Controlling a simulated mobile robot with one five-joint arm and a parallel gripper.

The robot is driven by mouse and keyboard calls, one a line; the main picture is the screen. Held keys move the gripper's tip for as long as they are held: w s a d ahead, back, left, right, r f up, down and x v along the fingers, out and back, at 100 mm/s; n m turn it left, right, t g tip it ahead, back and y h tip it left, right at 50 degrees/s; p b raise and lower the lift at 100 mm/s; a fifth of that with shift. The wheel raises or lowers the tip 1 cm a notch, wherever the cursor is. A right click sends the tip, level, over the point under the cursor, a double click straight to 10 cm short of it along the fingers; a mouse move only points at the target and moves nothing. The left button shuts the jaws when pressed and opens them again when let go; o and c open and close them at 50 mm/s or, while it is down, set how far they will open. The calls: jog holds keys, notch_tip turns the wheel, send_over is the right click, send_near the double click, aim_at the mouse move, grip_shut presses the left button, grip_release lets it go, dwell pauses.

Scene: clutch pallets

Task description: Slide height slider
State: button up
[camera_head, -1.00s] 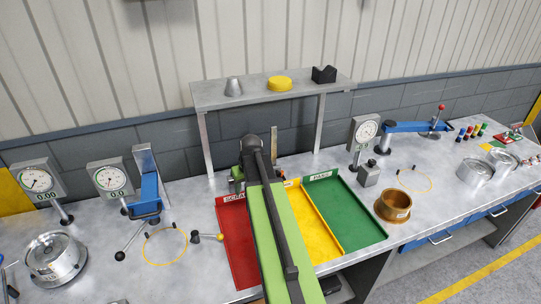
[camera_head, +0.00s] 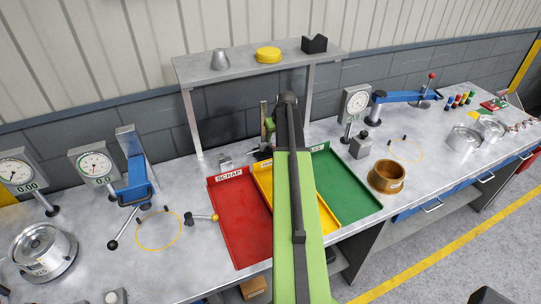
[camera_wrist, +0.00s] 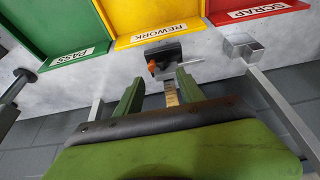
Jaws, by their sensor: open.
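The height gauge stands behind the trays, its upright scale (camera_head: 263,110) partly hidden by my arm in the head view. In the wrist view its scale (camera_wrist: 171,95) lies between my green fingers, and a dark block with an orange knob (camera_wrist: 153,66), which looks like the slider, shows just beyond the fingertips. My gripper (camera_wrist: 161,80) is open, with one finger on each side of the scale. I cannot tell whether either finger touches it. In the head view the gripper is mostly hidden behind my arm.
The red scrap tray (camera_head: 228,232), yellow rework tray (camera_head: 328,219) and green pass tray (camera_head: 345,190) lie in front of the gauge. A raised grey shelf (camera_head: 215,75) stands behind it on legs. Dial gauges (camera_head: 94,164) and a brass ring (camera_head: 386,177) stand to the sides.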

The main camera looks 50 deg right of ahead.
aim_at(271, 149)
jog(key=b+x, duration=0.8)
jog(key=x, duration=0.2)
jog(key=shift+f, duration=0.4)
jog(key=shift+r, duration=0.1)
grip_shut()
dwell(0.5)
